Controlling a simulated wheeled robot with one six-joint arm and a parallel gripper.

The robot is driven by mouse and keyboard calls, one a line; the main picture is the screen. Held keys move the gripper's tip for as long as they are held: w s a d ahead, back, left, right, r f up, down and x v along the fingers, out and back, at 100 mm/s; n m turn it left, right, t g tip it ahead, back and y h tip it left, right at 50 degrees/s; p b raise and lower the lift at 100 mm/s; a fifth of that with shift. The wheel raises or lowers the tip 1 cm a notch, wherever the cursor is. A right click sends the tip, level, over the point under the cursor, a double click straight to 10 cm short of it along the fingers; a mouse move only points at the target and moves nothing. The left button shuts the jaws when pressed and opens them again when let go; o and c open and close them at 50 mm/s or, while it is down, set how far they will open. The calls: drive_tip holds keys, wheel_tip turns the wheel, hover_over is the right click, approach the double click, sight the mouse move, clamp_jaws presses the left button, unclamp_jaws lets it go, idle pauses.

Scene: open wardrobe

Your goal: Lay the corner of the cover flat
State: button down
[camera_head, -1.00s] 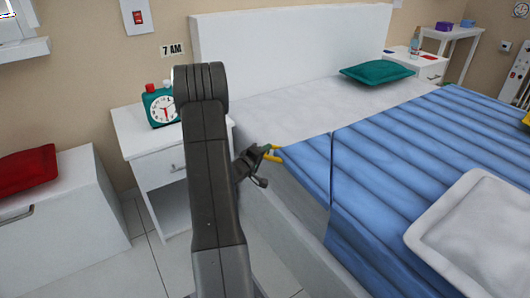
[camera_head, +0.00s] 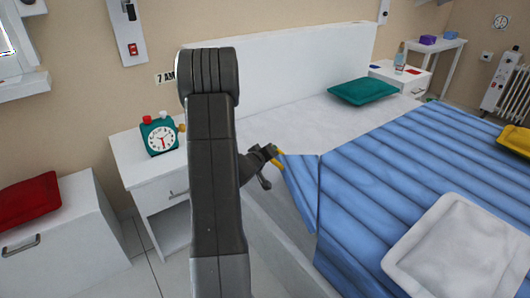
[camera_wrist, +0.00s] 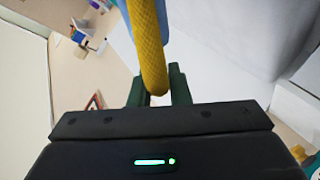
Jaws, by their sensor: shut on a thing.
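The blue ribbed cover (camera_head: 400,170) lies over the bed. Its near left corner flap (camera_head: 300,180) is raised off the bed and slants up to my gripper (camera_head: 271,156). A yellow loop (camera_head: 280,159) at the corner's tip is held in my gripper, which is shut on it. In the wrist view, the yellow loop (camera_wrist: 150,50) runs down between the dark green fingers of my gripper (camera_wrist: 158,88). A strip of blue shows beside it. The bare white mattress (camera_head: 300,125) lies behind the flap.
A white nightstand (camera_head: 150,180) with a teal alarm clock (camera_head: 160,138) stands left of the bed. A white headboard (camera_head: 300,65) rises behind. My arm hides part of the nightstand.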

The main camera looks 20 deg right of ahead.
drive_tip(key=shift+s+d+r, duration=0.1)
drive_tip(key=shift+d+r, duration=0.15)
drive_tip(key=shift+r, duration=0.05)
drive_tip(key=c, duration=1.3)
unclamp_jaws()
drive_tip(key=shift+c, duration=0.2)
drive_tip(key=p+v, duration=0.2)
drive_tip(key=v, duration=1.1)
drive_tip(key=shift+s+a, duration=0.25)
drive_tip(key=shift+s, duration=0.05)
drive_tip(key=shift+w+d, duration=0.1)
